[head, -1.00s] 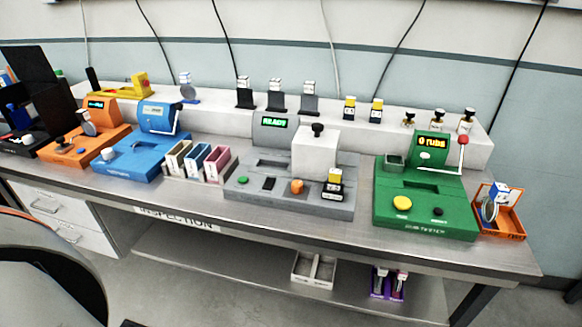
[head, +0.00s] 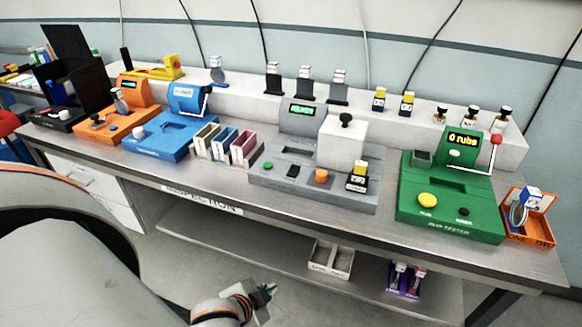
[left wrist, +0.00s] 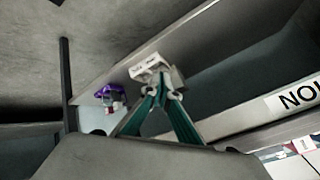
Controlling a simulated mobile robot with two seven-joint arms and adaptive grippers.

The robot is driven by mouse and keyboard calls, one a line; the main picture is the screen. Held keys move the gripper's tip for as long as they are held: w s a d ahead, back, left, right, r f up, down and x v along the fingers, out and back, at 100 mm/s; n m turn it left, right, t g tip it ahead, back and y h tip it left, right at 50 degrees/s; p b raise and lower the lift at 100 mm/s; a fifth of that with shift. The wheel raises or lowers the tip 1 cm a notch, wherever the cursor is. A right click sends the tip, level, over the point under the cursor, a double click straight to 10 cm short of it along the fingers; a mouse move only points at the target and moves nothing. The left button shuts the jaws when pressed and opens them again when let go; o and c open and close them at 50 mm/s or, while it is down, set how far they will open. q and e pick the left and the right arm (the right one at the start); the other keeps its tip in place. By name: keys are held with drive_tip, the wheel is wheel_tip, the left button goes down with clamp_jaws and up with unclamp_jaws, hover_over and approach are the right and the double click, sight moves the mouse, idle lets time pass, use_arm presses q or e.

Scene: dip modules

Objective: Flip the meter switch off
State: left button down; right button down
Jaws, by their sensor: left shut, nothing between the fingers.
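The grey machine (head: 315,188) stands mid-bench with its display (head: 302,110) lit green, seeming to read READY. A small black switch (head: 293,172) is on its front deck, between a green button (head: 268,166) and an orange knob (head: 321,176). I take this machine to be the meter; the switch's tilt is too small to tell. My left gripper (head: 268,290) is low in front of the bench, well away from the switch. Its teal fingers are shut and empty in the left wrist view (left wrist: 160,92). My right gripper is in neither view.
A green tester (head: 452,200) and an orange bin (head: 528,215) stand right; blue (head: 170,135) and orange (head: 115,122) machines stand left. The bench's front edge lies above my left gripper. The lower shelf holds a divided tray (head: 331,260) and a purple holder (head: 405,280).

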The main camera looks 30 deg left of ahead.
use_arm(q)
drive_tip(key=a+r+y, duration=0.2)
drive_tip(key=a+r, duration=0.3)
drive_tip(key=r, duration=0.2)
drive_tip(key=w+r+n+t, duration=0.3)
drive_tip(key=w+r, duration=0.3)
drive_tip(key=r, duration=0.4)
drive_tip(key=w+r+n+t, duration=0.4)
drive_tip(key=w+r+n, duration=0.1)
drive_tip(key=r, duration=0.5)
drive_tip(key=shift+w+a+r+n+y, duration=0.25)
drive_tip(key=shift+w+n+y, duration=0.1)
drive_tip(key=shift+n, duration=0.35)
